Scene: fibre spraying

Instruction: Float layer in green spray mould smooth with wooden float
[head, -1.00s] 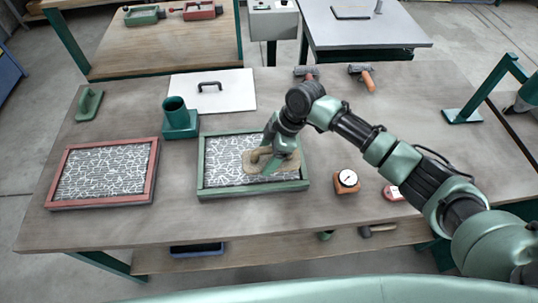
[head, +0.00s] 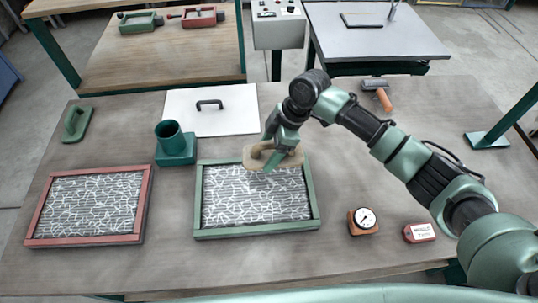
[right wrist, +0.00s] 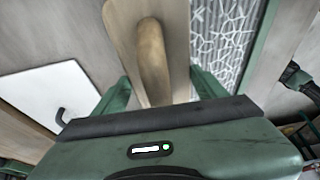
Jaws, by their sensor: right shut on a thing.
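The green spray mould (head: 258,233) lies on the table in the middle of the head view, filled with a dark layer covered in white fibres (head: 255,200). My right gripper (head: 270,152) is shut on the handle of the wooden float (head: 290,160). The float is over the far edge of the green mould; whether it touches the layer cannot be told. In the right wrist view the float's handle (right wrist: 152,60) sits between my fingers, with the mould's fibre layer beside it. My left gripper is not in view.
A red mould (head: 85,242) with a similar layer lies at left. Behind are a green cup on a block (head: 175,150), a white board with a handle (head: 190,110) and a green float (head: 77,123). A dial gauge (head: 363,221) and a red box (head: 419,233) stand right of the mould.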

